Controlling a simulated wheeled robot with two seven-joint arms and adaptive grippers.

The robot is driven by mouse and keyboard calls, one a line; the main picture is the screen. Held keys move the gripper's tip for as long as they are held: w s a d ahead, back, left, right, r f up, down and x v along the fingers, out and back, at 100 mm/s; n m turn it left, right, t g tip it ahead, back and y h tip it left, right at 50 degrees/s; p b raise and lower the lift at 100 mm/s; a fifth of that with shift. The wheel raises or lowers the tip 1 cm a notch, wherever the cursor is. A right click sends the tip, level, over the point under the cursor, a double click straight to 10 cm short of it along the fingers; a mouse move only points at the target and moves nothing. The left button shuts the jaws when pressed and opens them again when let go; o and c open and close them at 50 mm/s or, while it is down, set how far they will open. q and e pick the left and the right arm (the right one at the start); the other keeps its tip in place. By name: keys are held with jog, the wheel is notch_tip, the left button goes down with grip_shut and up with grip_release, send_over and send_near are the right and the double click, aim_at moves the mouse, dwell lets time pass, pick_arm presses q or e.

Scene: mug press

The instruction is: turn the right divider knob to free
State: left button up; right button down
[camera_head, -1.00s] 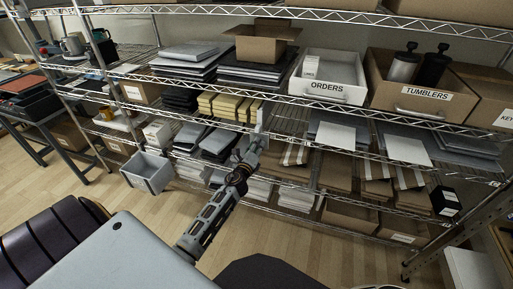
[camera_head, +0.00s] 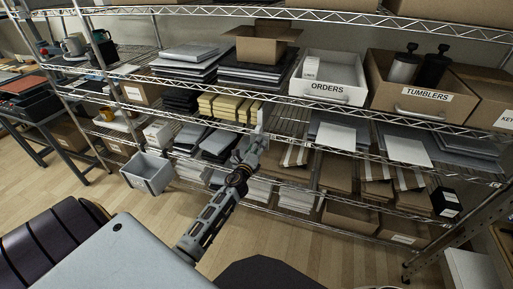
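A narrow pale upright divider (camera_head: 261,118) stands at the front edge of the middle shelf, right of the cream boxes. My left gripper (camera_head: 254,143) reaches up from the lower left, its tip just below the divider's lower end. The gripper hides that area, so no knob can be made out, and neither can contact. The fingers are too small and overlapped to tell whether they are open or shut. My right gripper is not in view.
Wire shelves hold stacked cream boxes (camera_head: 228,106), an ORDERS drawer (camera_head: 327,88) and a TUMBLERS box (camera_head: 421,107). A grey bin (camera_head: 147,174) sits at the lower left. Paper stacks lie on shelves around my arm.

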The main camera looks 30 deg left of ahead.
pick_arm(q)
jog(key=v, duration=1.2)
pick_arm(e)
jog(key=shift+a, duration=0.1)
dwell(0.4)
pick_arm(q)
jog(key=shift+f, duration=0.1)
dwell(0.5)
